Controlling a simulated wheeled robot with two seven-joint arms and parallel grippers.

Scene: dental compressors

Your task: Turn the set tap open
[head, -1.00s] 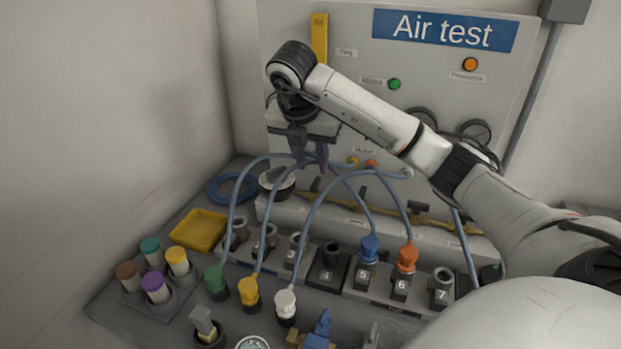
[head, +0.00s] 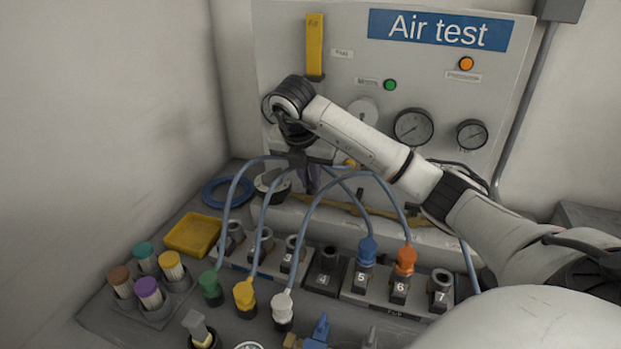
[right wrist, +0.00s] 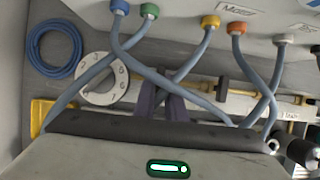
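My right gripper (head: 308,182) hangs in front of the lower part of the test panel, above the ledge behind the numbered sockets. In the right wrist view, its two dark purple fingers (right wrist: 163,100) stand a little apart, and I see nothing clearly held. A yellow bar with small tap handles (head: 372,208) runs along the ledge; it also shows in the right wrist view (right wrist: 205,88), beyond the fingertips. I cannot read which tap is the set one. A white numbered dial (head: 270,183) is left of the gripper, also in the right wrist view (right wrist: 103,80). My left gripper is out of view.
Blue hoses (head: 318,205) arch close around my right gripper, between the panel and the coloured connectors. A blue coil (head: 229,190), yellow tray (head: 194,235) and coloured caps (head: 148,290) are at left. Gauges (head: 413,126) and a yellow upright lever (head: 315,45) are on the panel.

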